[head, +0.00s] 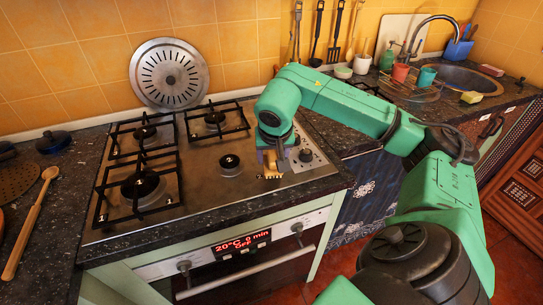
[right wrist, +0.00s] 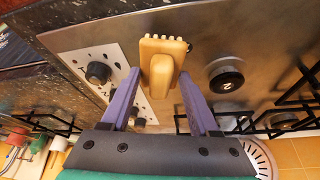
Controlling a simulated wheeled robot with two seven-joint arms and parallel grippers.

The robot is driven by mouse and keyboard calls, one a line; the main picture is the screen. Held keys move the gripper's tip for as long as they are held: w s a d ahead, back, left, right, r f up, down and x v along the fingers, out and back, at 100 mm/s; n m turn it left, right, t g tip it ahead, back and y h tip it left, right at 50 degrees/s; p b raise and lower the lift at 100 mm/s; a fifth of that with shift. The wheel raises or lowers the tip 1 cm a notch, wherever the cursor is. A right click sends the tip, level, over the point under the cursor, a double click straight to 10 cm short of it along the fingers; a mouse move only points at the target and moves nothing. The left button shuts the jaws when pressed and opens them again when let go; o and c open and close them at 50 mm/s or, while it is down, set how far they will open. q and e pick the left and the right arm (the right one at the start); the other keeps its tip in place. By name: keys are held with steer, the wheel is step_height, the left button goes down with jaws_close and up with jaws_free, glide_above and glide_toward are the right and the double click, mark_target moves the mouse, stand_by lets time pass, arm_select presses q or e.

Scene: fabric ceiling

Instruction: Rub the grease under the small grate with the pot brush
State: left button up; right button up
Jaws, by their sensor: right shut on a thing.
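My right gripper (head: 266,160) is shut on the pot brush (head: 269,180), a light wooden brush, over the front right of the hob. In the right wrist view the brush (right wrist: 162,62) sits between the purple fingers. I cannot tell whether it touches the steel. The bare burner (head: 230,163) is left of it, with no grate over it; it also shows in the right wrist view (right wrist: 226,81). A black grate (right wrist: 45,122) lies on the counter beyond the control panel, probably the small grate; my arm mostly hides that area in the head view. No distinct grease patch shows. My left gripper is out of view.
Black grates (head: 142,185) cover the left burners and another (head: 215,120) the back right one. Control knobs (head: 305,155) are close right of the brush. A round metal disc (head: 168,74) leans on the tiles. A wooden spoon (head: 28,225) lies at the left.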

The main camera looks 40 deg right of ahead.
steer(key=shift+w+d+r+p, duration=0.1)
steer(key=shift+w+r+p, duration=0.15)
steer(key=shift+r+p, duration=0.5)
steer(key=r, duration=0.1)
steer(key=r+p, duration=0.1)
steer(key=shift+s+r, duration=0.2)
steer(key=shift+r, duration=0.15)
steer(key=shift+w+r+p, duration=0.15)
steer(key=shift+r+p, duration=0.4)
steer(key=shift+p, duration=0.05)
